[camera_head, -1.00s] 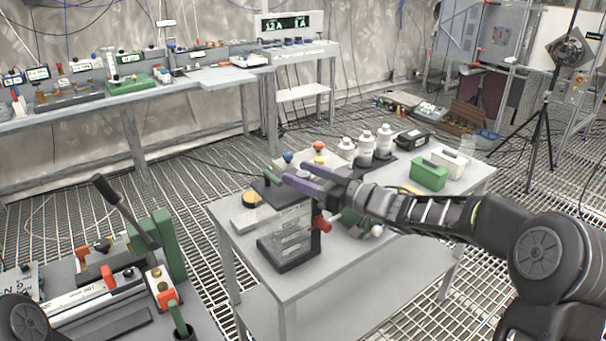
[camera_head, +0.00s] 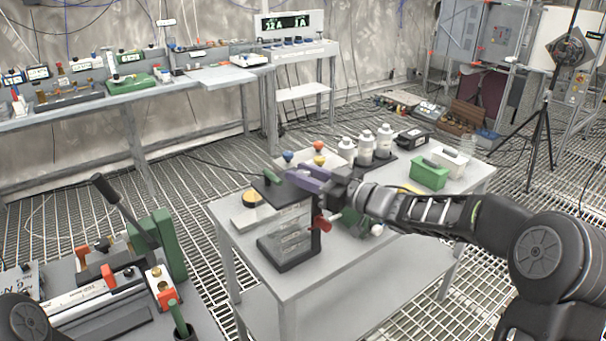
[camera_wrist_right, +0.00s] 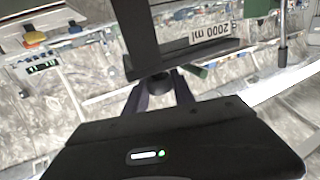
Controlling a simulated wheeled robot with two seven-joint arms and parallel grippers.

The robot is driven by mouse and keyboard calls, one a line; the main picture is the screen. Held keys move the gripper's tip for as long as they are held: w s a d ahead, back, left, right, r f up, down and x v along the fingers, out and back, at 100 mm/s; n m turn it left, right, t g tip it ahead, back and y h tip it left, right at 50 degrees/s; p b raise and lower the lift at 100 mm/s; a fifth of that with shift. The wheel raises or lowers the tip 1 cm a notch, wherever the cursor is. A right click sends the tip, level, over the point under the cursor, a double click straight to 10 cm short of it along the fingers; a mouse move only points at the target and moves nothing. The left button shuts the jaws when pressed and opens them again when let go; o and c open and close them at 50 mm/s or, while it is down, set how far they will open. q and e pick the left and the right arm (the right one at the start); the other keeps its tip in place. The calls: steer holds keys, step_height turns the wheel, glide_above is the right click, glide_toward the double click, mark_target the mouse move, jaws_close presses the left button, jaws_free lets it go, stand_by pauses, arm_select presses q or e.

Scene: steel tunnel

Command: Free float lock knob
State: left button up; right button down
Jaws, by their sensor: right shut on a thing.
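My right gripper (camera_head: 302,178), with purple fingers, is at the device's top right edge. In the right wrist view the fingers (camera_wrist_right: 160,92) are shut around a small dark round knob (camera_wrist_right: 160,80) below the dark frame (camera_wrist_right: 143,35). Much of the knob is hidden by the fingers. A "2000 ml" label (camera_wrist_right: 210,33) shows upside down. My left gripper is out of view.
White bottles (camera_head: 366,147), a green box (camera_head: 428,175) and blue, yellow and orange knobs (camera_head: 318,160) stand on the same table behind the gripper. A bench with a black lever (camera_head: 120,210) is at the lower left.

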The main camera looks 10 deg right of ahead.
steer(key=shift+r+p, duration=0.2)
steer(key=shift+p, duration=0.1)
steer(key=n+g+y+p, duration=0.1)
steer(key=p, duration=0.2)
steer(key=n+g+y+p, duration=0.1)
steer(key=g+p, duration=0.1)
steer(key=p, duration=0.1)
steer(key=shift+w+r+n+y, duration=0.1)
steer(key=shift+r+n+y, duration=0.2)
steer(key=shift+r+y, duration=0.1)
steer(key=n+g, duration=0.1)
steer(key=n+g+y+p, duration=0.1)
steer(key=shift+f+g+y, duration=0.3)
steer(key=shift+f, duration=0.2)
steer(key=c, duration=1.1)
jaws_free()
steer(key=shift+o, duration=0.2)
steer(key=shift+d+f, duration=0.1)
steer(key=b+v, duration=0.2)
steer(key=v, duration=0.5)
steer(key=shift+s+d, duration=0.25)
steer(key=shift+d, duration=0.05)
